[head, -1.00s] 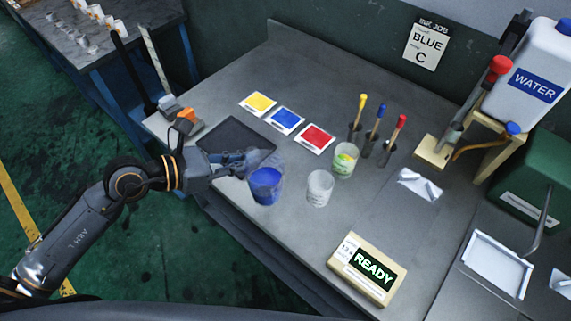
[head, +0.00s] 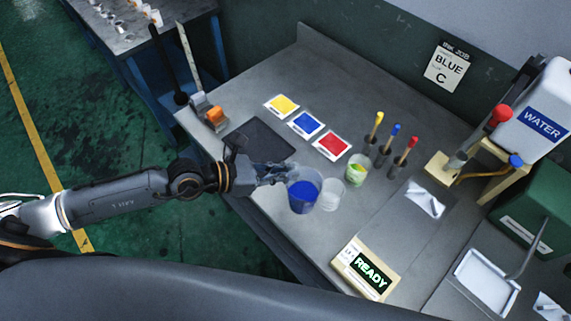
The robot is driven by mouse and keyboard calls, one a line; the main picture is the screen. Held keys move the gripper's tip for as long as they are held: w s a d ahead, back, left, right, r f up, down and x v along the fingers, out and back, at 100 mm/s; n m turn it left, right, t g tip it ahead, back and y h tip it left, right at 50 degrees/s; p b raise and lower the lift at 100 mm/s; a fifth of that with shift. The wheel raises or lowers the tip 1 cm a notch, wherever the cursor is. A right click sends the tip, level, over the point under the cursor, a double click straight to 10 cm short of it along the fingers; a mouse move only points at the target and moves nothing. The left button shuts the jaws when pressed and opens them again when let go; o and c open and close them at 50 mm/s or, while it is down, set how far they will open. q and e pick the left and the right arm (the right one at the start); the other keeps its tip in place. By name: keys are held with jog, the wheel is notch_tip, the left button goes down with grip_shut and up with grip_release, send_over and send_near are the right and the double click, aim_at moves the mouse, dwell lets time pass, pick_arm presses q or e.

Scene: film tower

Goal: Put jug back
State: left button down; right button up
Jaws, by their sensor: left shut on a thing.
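The jug (head: 303,190) is a clear vessel with deep blue contents, near the middle of the grey bench in the head view. My left gripper (head: 282,173) is shut on its left side. The jug looks upright; I cannot tell whether its base touches the bench. Just right of it stands a clear, empty-looking cup (head: 332,194), partly overlapped by the jug. A dark square mat (head: 259,143) lies bare on the bench behind my left gripper. My right gripper is not in view.
Yellow, blue and red cards (head: 331,146) lie behind the jug. A cup with yellow-green contents (head: 356,171) and colour-topped droppers (head: 397,150) stand to the right. A READY display (head: 366,268) sits at the front. A water tank (head: 538,115) stands far right.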

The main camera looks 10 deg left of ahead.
pick_arm(q)
jog(key=w+a+f+b, duration=0.1)
jog(key=w+f, duration=0.1)
jog(key=w, duration=0.1)
jog(key=w+a+f+b, duration=0.1)
jog(key=w+f+b, duration=0.1)
jog(key=w+f, duration=0.1)
jog(key=w+a+f+b, duration=0.1)
jog(key=w+f+b, duration=0.1)
jog(key=w, duration=0.2)
jog(key=shift+a+f, duration=0.2)
jog(key=shift+f, duration=0.15)
jog(key=shift+w+a+f+b, duration=0.15)
jog(key=shift+w+f+b, duration=0.2)
jog(key=shift+w+f, duration=0.3)
notch_tip(320, 180, down, 2)
jog(key=shift+s+f+p, duration=0.15)
jog(key=shift+p, duration=0.15)
jog(key=shift+f, duration=0.35)
